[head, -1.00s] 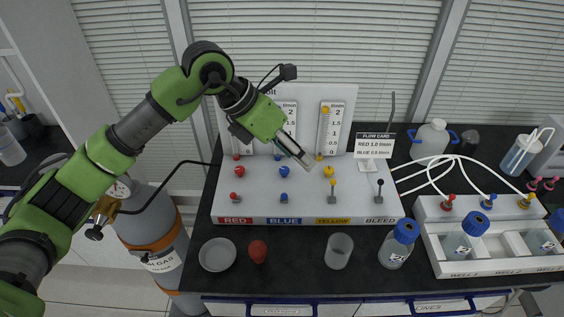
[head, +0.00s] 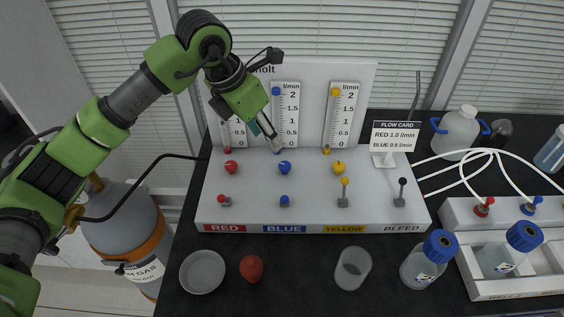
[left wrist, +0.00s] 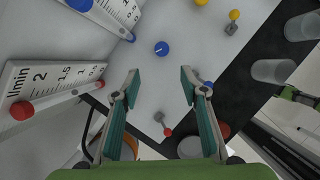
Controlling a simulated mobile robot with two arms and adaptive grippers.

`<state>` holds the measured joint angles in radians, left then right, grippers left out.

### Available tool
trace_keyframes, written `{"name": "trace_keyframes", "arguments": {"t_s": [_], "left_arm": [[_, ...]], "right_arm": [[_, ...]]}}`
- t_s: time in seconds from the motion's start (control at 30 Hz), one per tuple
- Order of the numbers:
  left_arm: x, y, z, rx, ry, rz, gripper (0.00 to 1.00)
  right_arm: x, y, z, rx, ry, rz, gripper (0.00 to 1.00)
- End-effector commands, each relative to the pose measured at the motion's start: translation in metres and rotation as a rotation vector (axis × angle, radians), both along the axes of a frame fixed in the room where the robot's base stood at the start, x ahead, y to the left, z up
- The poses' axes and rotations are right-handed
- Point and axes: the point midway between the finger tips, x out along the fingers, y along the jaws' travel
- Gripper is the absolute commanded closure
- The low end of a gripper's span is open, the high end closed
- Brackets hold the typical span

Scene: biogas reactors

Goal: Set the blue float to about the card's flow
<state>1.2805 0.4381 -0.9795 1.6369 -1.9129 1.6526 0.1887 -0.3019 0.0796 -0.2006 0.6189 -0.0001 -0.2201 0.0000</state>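The blue float (head: 276,91) sits at the top of the blue scale (head: 289,110), near the 2 mark; it also shows at the left wrist view's top edge (left wrist: 82,5). The flow card (head: 396,135) reads RED 1.0 l/min, BLUE 0.5 l/min. The round blue knob (head: 285,168) is on the white panel, and also in the left wrist view (left wrist: 161,48). A blue-topped lever (head: 284,200) stands in front of it. My left gripper (left wrist: 160,76) is open and empty, above the panel near the blue scale's foot. It hides part of the red scale in the head view.
The red knob (head: 231,167) and yellow knob (head: 339,168) flank the blue one. The yellow float (head: 336,92) is near 2. A white dish (head: 203,271), red bulb (head: 251,268), clear cup (head: 352,268) and blue-capped bottle (head: 429,258) stand in front of the panel.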

Motion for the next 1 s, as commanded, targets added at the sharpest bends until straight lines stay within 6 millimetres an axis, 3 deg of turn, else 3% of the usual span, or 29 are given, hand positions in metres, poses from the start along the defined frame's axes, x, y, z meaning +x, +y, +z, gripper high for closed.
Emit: {"name": "trace_keyframes", "arguments": {"t_s": [0.6,0.8,1.0], "left_arm": [[0.027,-0.034,-0.103,-0.001,0.004,-0.002,0.60],[0.032,-0.038,-0.120,-0.001,0.001,-0.001,0.60],[0.033,-0.039,-0.122,-0.001,0.000,-0.003,0.60]], "right_arm": [[0.001,-0.001,0.031,-0.002,0.000,0.000,0.67],[0.001,-0.001,0.034,-0.002,-0.001,0.000,0.67],[0.002,-0.001,0.034,-0.002,-0.002,0.000,0.67]]}}
